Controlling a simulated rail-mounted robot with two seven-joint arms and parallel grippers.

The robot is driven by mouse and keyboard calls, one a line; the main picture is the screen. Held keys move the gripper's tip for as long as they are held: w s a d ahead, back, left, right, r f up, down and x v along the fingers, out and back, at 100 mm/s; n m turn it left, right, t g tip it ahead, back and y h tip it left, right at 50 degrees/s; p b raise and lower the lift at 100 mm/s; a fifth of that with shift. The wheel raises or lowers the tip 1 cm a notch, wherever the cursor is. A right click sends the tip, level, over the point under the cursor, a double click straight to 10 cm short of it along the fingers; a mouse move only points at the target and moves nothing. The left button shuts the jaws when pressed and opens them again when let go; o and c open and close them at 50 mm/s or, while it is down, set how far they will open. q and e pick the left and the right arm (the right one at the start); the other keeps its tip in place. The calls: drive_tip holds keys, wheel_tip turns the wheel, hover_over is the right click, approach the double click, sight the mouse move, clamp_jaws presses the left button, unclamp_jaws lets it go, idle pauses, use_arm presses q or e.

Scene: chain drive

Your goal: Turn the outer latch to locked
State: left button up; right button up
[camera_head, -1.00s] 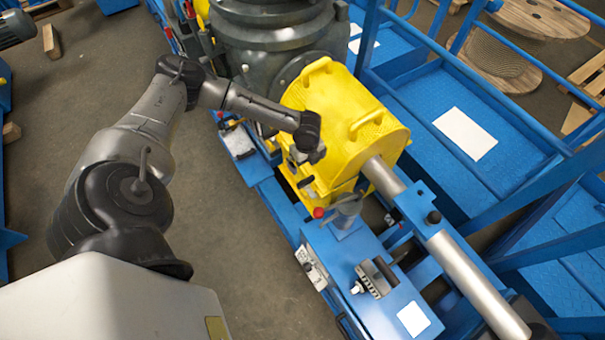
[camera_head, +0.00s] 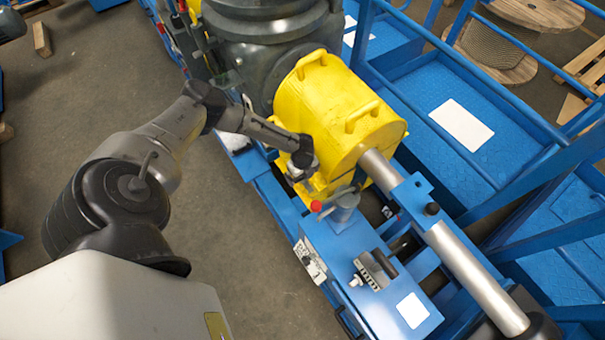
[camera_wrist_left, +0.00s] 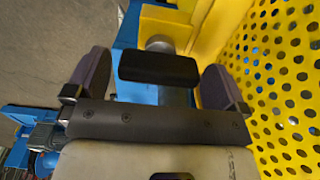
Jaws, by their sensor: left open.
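My left gripper (camera_head: 299,176) is at the near lower side of the yellow perforated guard (camera_head: 335,108). In the left wrist view my left gripper (camera_wrist_left: 157,64) is open, with one dark finger on each side of a black bar (camera_wrist_left: 158,68). The bar looks like the latch handle. I see gaps between it and both fingers. A grey metal cylinder (camera_wrist_left: 160,44) and blue frame lie beyond it. In the head view the gripper and wrist hide the bar, and I cannot tell the latch position. My right gripper is not in view.
The perforated guard wall (camera_wrist_left: 284,75) runs close along the right finger. A red-knobbed lever (camera_head: 316,206) stands just in front of the gripper by a grey post (camera_head: 345,204). A silver shaft (camera_head: 470,270) extends to the lower right. Open floor (camera_head: 235,245) lies left of the blue frame.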

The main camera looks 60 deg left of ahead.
use_arm(q)
drive_tip(key=shift+f, duration=0.15)
drive_tip(key=shift+c, duration=0.5)
drive_tip(key=c, duration=0.7)
